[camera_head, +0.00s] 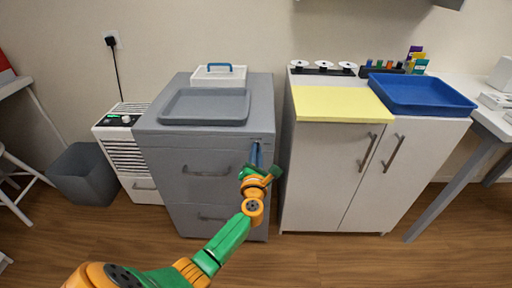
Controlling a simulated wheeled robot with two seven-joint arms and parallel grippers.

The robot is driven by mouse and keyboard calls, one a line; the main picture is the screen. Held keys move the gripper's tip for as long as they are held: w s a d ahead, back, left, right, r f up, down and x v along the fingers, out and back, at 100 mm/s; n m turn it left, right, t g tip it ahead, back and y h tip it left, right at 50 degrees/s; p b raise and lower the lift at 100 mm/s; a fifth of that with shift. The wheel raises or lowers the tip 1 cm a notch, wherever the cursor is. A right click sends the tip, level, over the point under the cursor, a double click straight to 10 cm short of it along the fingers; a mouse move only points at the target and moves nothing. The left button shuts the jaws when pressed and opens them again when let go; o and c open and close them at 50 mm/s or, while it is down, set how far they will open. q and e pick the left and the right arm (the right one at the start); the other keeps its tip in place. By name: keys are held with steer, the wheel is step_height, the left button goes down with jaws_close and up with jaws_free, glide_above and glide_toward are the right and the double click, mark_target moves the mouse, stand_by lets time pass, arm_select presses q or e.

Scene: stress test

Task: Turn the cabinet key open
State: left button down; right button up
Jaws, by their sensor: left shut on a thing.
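The grey drawer cabinet (165,160) stands left of centre, with two handled drawers on its front. My left gripper (257,158) is at the upper right corner of the cabinet front, by the spot where a lock sits. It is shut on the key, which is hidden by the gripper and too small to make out. My left arm reaches up to it from the bottom left. I cannot tell how far the key is turned. My right gripper is not in view.
A grey tray (205,106) and a white box with a blue handle (218,75) are on the cabinet. A white cupboard (322,175) stands at right, bearing a blue tray (421,94). A bin (82,176) and a white heater-like unit (128,150) stand at left. Wooden floor in front is clear.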

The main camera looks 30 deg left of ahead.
arm_select(q)
steer(key=shift+d+f+m+p, duration=0.1)
steer(key=shift+m+p, duration=0.8)
steer(key=shift+m, duration=1.8)
steer(key=shift+f+m+p, duration=0.1)
steer(key=shift+m+p, duration=0.75)
steer(key=shift+m, duration=1.85)
steer(key=c, duration=1)
jaws_free()
steer(key=shift+o, duration=0.2)
